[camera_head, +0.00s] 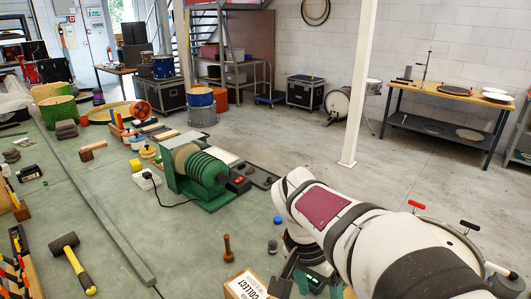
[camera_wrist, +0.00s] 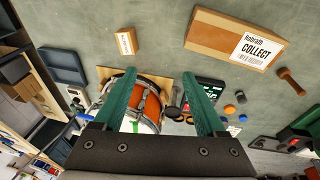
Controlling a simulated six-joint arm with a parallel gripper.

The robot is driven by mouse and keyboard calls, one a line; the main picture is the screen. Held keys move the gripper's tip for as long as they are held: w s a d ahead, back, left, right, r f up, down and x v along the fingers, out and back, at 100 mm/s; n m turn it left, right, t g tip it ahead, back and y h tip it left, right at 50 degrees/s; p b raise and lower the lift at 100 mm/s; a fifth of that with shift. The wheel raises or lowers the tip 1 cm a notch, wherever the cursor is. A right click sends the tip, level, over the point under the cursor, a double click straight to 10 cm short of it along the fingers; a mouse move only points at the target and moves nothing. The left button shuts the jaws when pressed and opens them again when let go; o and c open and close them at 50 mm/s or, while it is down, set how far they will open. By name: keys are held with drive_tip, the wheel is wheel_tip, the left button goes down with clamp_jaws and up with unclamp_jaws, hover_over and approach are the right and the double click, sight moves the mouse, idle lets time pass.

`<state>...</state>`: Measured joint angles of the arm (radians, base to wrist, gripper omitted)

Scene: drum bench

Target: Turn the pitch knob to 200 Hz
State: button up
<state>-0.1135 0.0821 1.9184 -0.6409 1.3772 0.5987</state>
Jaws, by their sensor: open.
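My gripper (camera_wrist: 158,78) shows in the wrist view as two green fingers, spread wide with nothing held between them. Past the fingers stands a drum (camera_wrist: 151,104) with an orange shell and metal rim, partly covered by the left finger. A small black device with a lit display (camera_wrist: 212,85) lies just right of the right finger, which covers part of it. A green-lit display (camera_head: 314,281) shows beside my arm in the head view. I cannot make out which part is the pitch knob, nor any Hz reading; my arm and finger hide part of that area.
A cardboard box marked COLLECT (camera_wrist: 236,42) lies near the device, with a brown wooden peg (camera_wrist: 291,81) beside it. Small blue and orange round pieces (camera_wrist: 229,109) lie right of the right finger. A green machine (camera_head: 195,173) and mallet (camera_head: 72,262) are on the bench.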

drive_tip(key=w+a+f+m+t+h, duration=0.15)
drive_tip(key=w+f, duration=0.25)
drive_tip(key=w, duration=0.5)
drive_tip(key=w+f+m+t+h, duration=0.1)
drive_tip(key=w+f+m+h, duration=0.15)
drive_tip(key=w, duration=0.55)
drive_tip(key=w+a+f+m+t+h, duration=0.1)
drive_tip(key=w+f, duration=0.3)
drive_tip(key=w, duration=0.5)
drive_tip(key=x, duration=1.5)
drive_tip(key=shift+w+d+r, duration=0.1)
drive_tip(key=shift+w+d, duration=0.25)
drive_tip(key=shift+d, duration=0.1)
clamp_jaws()
